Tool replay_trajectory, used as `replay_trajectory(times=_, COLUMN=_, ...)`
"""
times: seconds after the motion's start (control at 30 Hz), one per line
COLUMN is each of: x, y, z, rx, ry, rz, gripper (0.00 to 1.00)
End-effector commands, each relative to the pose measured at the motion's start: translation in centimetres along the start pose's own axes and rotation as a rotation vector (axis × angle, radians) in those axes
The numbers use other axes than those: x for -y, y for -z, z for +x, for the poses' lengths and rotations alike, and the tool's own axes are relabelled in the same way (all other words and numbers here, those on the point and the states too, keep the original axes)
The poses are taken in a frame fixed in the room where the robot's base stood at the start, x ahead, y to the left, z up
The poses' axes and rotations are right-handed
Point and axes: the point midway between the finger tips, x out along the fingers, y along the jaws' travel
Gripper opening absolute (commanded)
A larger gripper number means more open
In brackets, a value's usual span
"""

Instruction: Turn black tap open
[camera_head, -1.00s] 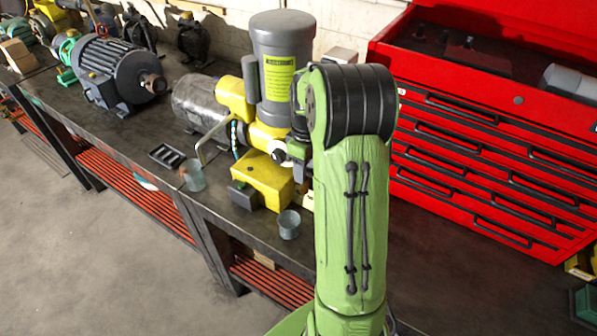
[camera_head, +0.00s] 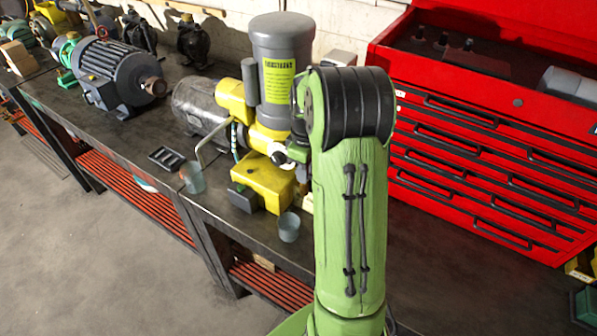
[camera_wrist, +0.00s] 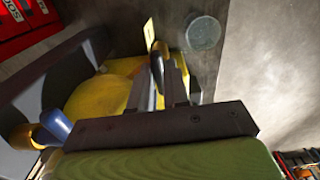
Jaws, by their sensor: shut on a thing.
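My gripper (camera_wrist: 161,82) points at the yellow pump unit (camera_head: 262,185). In the wrist view its two dark fingers are shut on a small dark handle (camera_wrist: 157,55), which looks like the black tap. The handle stands up between the fingertips, with a yellow tag (camera_wrist: 149,33) beside it. In the head view a black round knob (camera_head: 278,157) shows on the unit, just left of my gripper (camera_head: 297,153). My green arm hides the unit's right side, and how far the tap is turned cannot be told.
A grey motor (camera_head: 115,75) sits further left on the dark bench (camera_head: 150,130). A red tool chest (camera_head: 480,150) fills the right side.

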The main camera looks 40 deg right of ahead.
Motion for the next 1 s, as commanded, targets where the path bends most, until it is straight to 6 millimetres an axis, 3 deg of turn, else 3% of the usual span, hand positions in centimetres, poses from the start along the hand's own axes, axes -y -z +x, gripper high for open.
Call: replay_trajectory(times=1.0, x=0.29, y=-0.01, z=0.22, rx=0.0, ry=0.01, rz=-0.896, gripper=0.0)
